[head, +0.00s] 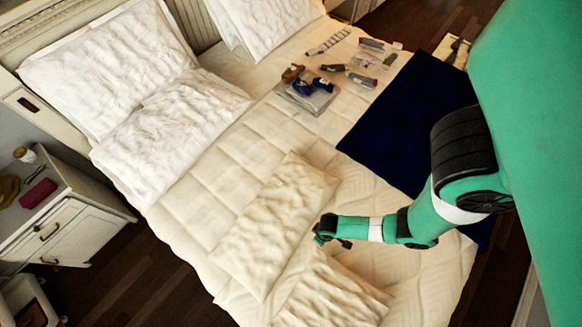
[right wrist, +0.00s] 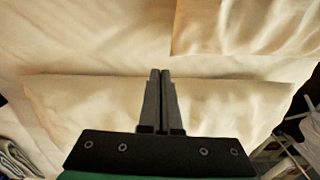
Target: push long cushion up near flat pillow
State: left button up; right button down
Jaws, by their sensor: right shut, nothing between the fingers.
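The long cream cushion (head: 278,222) lies slantwise across the middle of the bed in the head view. A flat white pillow (head: 172,130) lies farther up, toward the headboard, with bare quilt between them. My right gripper (head: 322,232) is at the cushion's edge on the foot side, and I cannot tell whether it touches. In the right wrist view the shut, empty fingers (right wrist: 162,74) point over a cream cushion (right wrist: 95,108), and another cream piece (right wrist: 245,28) shows at upper right; which is which is unclear. My left gripper is out of view.
A second cream cushion (head: 330,295) lies close to the long one, nearer the foot. Several small items and a grey tray (head: 307,94) lie near a dark blue blanket (head: 405,125). A nightstand (head: 70,215) stands left of the bed. White pillows (head: 110,65) rest at the headboard.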

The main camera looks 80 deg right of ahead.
jog(key=f+b, duration=0.6)
jog(key=shift+s, duration=0.25)
notch_tip(320, 180, down, 5)
jog(key=b, duration=0.2)
jog(key=shift+b, duration=0.35)
jog(key=shift+w+d+r+p, duration=0.25)
jog(key=shift+w+d, duration=0.3)
jog(key=shift+w, duration=0.3)
jog(key=shift+w+d+r+p, duration=0.1)
jog(key=shift+w+d+r, duration=0.1)
jog(key=shift+w+d, duration=0.45)
jog(key=shift+w+a, duration=0.15)
jog(key=shift+w, duration=0.05)
jog(key=shift+s, duration=0.1)
